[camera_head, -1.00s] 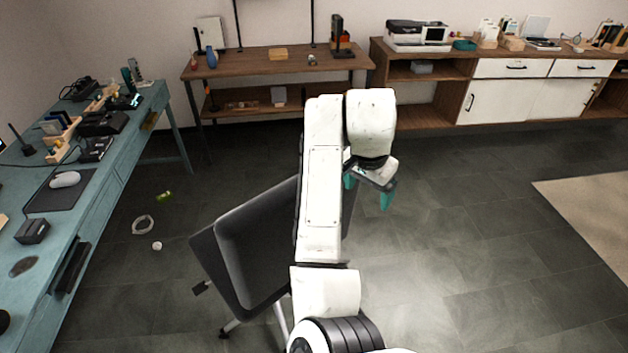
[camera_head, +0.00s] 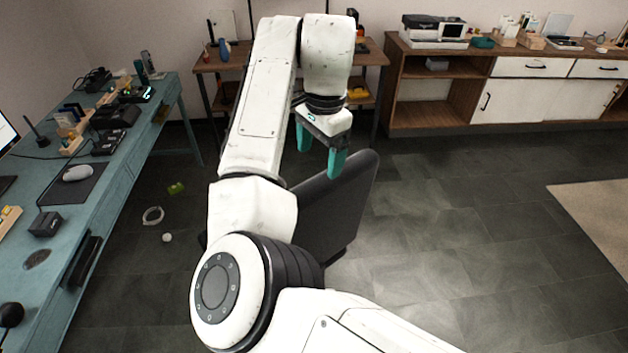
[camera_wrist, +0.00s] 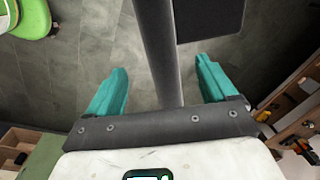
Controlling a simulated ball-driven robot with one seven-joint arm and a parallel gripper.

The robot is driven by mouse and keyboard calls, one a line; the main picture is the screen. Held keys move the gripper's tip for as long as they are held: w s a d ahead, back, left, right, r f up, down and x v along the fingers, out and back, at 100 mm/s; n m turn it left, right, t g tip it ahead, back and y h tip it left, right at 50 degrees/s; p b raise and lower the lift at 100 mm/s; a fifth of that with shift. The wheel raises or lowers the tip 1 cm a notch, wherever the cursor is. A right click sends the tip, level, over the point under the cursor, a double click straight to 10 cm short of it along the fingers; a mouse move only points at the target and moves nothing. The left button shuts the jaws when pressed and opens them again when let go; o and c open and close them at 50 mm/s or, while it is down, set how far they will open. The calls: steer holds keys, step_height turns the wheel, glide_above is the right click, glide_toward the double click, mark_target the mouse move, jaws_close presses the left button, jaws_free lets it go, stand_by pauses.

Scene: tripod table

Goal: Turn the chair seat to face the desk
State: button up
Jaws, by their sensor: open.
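The dark grey chair (camera_head: 338,205) stands on the floor in the middle of the head view. My arm hides its left part and base, so which way the seat faces is unclear. The teal desk (camera_head: 112,185) runs along the left, apart from the chair. My gripper (camera_head: 320,155) is open, with its teal fingers pointing down at the chair's upper edge. In the wrist view, a long dark edge of the chair (camera_wrist: 160,45) runs between the open fingers (camera_wrist: 161,70), with a visible gap on both sides. A dark flat panel lies to its right.
A brown shelf table (camera_head: 372,55) stands behind my arm, and a cabinet (camera_head: 455,90) stands at the back right. Small items, including a pale ring (camera_head: 153,215), lie on the floor by the desk. The floor (camera_head: 460,240) right of the chair is clear, up to a beige rug (camera_head: 600,210).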

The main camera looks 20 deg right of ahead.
mark_target(317, 182)
steer(key=f, duration=0.3)
steer(key=f+p, duration=0.1)
steer(key=f, duration=0.6)
steer(key=shift+w+a+f+p, duration=0.1)
steer(key=shift+w+f+p, duration=0.2)
steer(key=shift+w, duration=0.1)
